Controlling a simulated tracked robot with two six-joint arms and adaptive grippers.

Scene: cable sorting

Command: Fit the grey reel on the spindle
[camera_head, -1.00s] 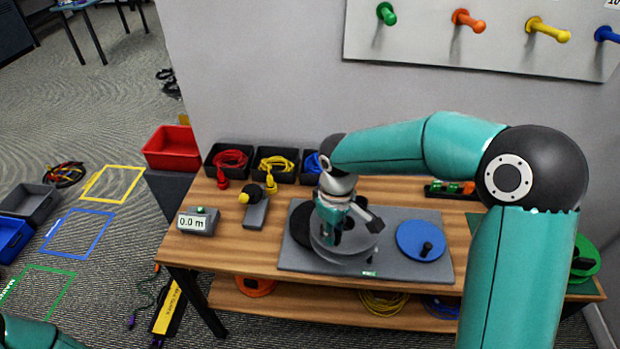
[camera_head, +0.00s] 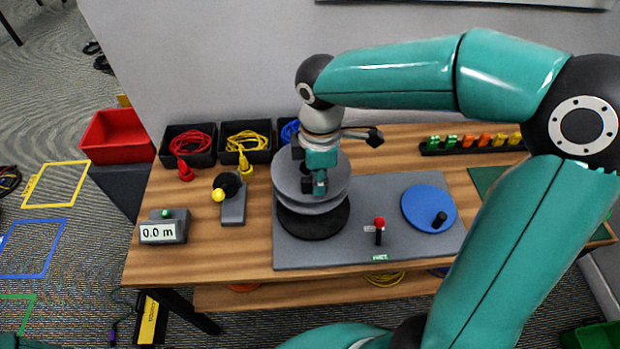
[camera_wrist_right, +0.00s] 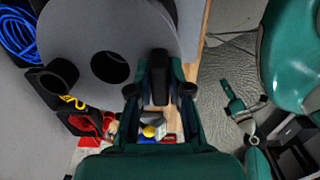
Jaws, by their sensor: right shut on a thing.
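My right gripper (camera_head: 318,188) is shut on the grey reel (camera_head: 292,182) near its front edge. The reel is a wide double disc and overlaps the black round disc (camera_head: 314,224) on the grey mat. It looks raised above that disc; the exact gap is unclear. No spindle shows there; the reel hides the disc's middle. In the right wrist view the grey reel (camera_wrist_right: 95,25) has a dark central hole and a black knob. My right gripper (camera_wrist_right: 160,88) is at its edge. What looks like my left gripper (camera_wrist_right: 240,104) is small there, its jaw state unclear.
On the grey mat (camera_head: 355,258) stand a red-topped post (camera_head: 379,231) and a blue disc (camera_head: 420,206) with a black knob. Left are a meter box (camera_head: 165,228) and a yellow-tipped device (camera_head: 230,200). Cable bins (camera_head: 188,146) line the back.

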